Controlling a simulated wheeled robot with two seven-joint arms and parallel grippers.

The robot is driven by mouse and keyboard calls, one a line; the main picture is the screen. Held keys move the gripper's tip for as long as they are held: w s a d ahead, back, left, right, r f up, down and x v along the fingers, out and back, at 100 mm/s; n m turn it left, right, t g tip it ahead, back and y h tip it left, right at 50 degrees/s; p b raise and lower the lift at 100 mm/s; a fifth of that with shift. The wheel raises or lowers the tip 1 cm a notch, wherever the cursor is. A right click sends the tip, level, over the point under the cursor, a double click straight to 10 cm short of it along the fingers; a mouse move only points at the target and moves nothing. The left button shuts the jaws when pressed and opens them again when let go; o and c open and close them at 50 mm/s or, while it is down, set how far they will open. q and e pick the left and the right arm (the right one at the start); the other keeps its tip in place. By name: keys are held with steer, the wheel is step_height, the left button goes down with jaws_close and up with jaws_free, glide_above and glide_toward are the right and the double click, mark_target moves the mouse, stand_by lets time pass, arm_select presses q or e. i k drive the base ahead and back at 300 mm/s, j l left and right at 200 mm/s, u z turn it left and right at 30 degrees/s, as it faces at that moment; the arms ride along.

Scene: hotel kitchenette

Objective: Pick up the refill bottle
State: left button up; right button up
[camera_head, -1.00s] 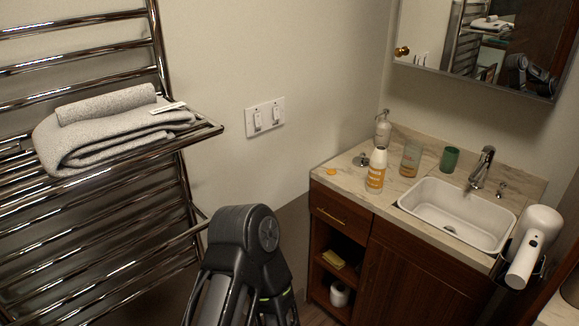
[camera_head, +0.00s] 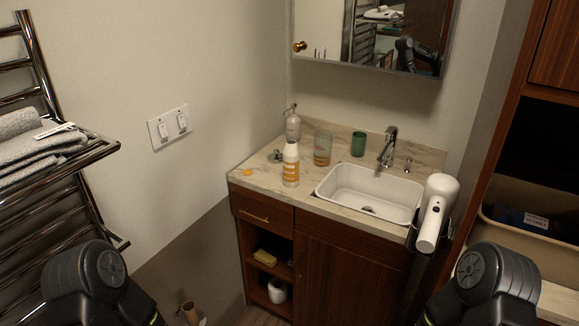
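A white bottle with an orange label (camera_head: 290,165), which looks like the refill bottle, stands upright on the marble-look counter (camera_head: 325,205), left of the sink. A pale pump dispenser (camera_head: 293,125) stands behind it in the corner. A small metal piece (camera_head: 275,156) lies beside the bottle on its left. Only dark upper links of my two arms show, at the bottom left and bottom right. Both of my grippers are out of the picture, and nothing touches the bottle.
An orange item (camera_head: 247,173) lies near the counter's left edge. A white hair dryer (camera_head: 436,212) hangs at the right. A towel rack (camera_head: 75,158) is at left.

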mark_target(291, 159)
steer(key=l+u, duration=0.3)
steer(key=u, duration=0.15)
steer(key=l+u, duration=0.25)
steer(key=u, duration=0.2)
steer(key=l+u, duration=0.3)
steer(key=u, duration=0.2)
steer(key=k+l+u, duration=0.15)
steer(key=u, duration=0.3)
